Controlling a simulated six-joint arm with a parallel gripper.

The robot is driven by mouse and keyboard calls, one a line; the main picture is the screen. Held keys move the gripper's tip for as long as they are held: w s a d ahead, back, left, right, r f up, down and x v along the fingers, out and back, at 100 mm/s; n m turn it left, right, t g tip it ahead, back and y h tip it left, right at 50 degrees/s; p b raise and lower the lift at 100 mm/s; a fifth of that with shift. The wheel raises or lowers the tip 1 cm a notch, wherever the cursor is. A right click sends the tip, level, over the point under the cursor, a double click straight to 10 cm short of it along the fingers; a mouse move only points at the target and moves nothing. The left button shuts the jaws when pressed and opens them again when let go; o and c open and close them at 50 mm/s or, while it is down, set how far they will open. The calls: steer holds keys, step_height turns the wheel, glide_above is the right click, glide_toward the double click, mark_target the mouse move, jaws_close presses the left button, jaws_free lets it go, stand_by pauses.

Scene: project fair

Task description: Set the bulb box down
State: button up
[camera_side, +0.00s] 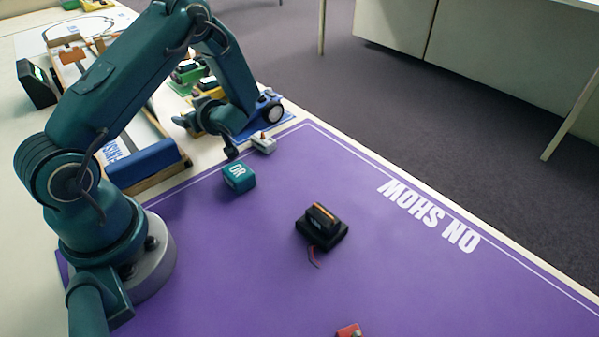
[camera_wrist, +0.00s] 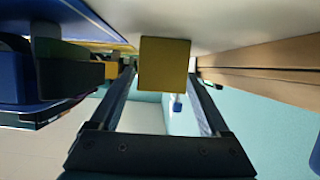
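The bulb box looks like a plain yellow box (camera_wrist: 164,64) in the wrist view, with its sides right against both fingertips. My gripper (camera_wrist: 164,76) appears shut on it. The wrist picture is upside down, with the pale table top above the box. The box's edge lies close to the table; I cannot tell whether it touches. In the side view my gripper (camera_side: 192,124) is low over the table just past the mat's far left edge, and the grip is partly hidden by my wrist. I cannot make out a bulb.
A wooden track frame (camera_side: 160,180) with a blue end stands left of my gripper.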

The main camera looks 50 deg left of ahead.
steer(key=shift+r, duration=0.1)
steer(key=shift+d+r, duration=0.15)
steer(key=shift+d, duration=0.05)
steer(key=v, duration=0.3)
steer(key=shift+w, duration=0.1)
step_height(320, 180, up, 6)
steer(key=shift+a+r, duration=0.2)
steer(key=shift+s+d+r, duration=0.25)
steer(key=shift+s+r, duration=0.1)
steer(key=shift+r, duration=0.1)
steer(key=s+d+r+m+t+h, duration=0.2)
steer(key=s+d+m+h, duration=0.1)
steer(key=d+m, duration=0.3)
steer(key=s+d+r+m+t+h, duration=0.1)
steer(key=s+d+m+h, duration=0.1)
steer(key=d+m+h, duration=0.4)
steer(key=s+d+r+m+t+h, duration=0.2)
steer(key=d+m, duration=0.4)
steer(key=d, duration=0.8)
steer(key=s+h, duration=0.1)
steer(key=h, duration=0.1)
steer(key=shift+s+d+r+t+h, duration=0.2)
steer(key=shift+s+r+t+h, duration=0.1)
steer(key=shift+s+r, duration=0.05)
